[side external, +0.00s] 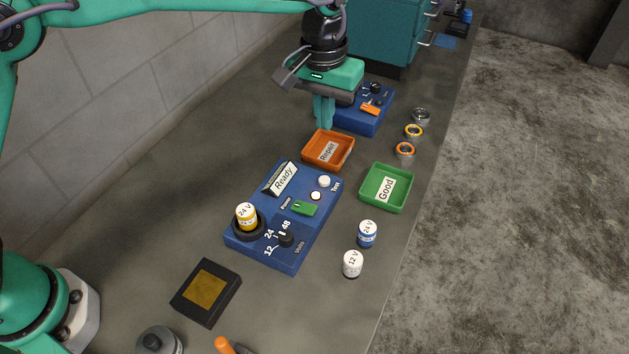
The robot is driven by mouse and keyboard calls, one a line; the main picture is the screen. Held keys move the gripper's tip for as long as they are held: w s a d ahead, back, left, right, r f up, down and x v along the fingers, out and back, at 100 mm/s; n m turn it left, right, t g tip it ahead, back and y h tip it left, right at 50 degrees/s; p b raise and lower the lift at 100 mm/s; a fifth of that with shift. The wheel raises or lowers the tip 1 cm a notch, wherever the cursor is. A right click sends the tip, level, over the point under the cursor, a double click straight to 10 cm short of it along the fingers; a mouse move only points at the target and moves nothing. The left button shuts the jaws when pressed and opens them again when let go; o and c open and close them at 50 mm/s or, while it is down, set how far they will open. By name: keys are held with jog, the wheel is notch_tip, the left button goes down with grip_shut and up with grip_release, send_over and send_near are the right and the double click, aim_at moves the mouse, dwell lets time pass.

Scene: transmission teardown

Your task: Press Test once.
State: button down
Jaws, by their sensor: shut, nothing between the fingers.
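The blue test box (262,258) stands on the bench in the side external view. The word Test is printed at its right edge, beside a round white button (324,181). A smaller round white piece (316,196) sits just below the button. A sign (281,178) on the box reads Ready. A yellow 24 V part (246,216) stands upright in the box's black round socket (248,233). A black Volts knob (286,239) sits by the marks 12, 24 and 48; its exact setting is unclear. My gripper (323,125) is shut and empty, at the far edge of the Repair tray, apart from the button.
The orange Repair tray (345,163) and green Good tray (370,203) lie beyond and right of the box. A blue 24 V part (367,234) and white 12 V part (352,264) stand at right. Another blue unit (370,124) is behind my gripper. Several rings line the right edge.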

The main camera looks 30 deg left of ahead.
aim_at(323, 181)
jog(key=shift+f, duration=0.1)
jog(key=f, duration=1.3)
jog(key=shift+w+f, duration=0.25)
jog(key=shift+f, duration=0.15)
jog(key=shift+f, duration=1.1)
jog(key=shift+s, duration=0.1)
notch_tip(323, 181, up, 15)
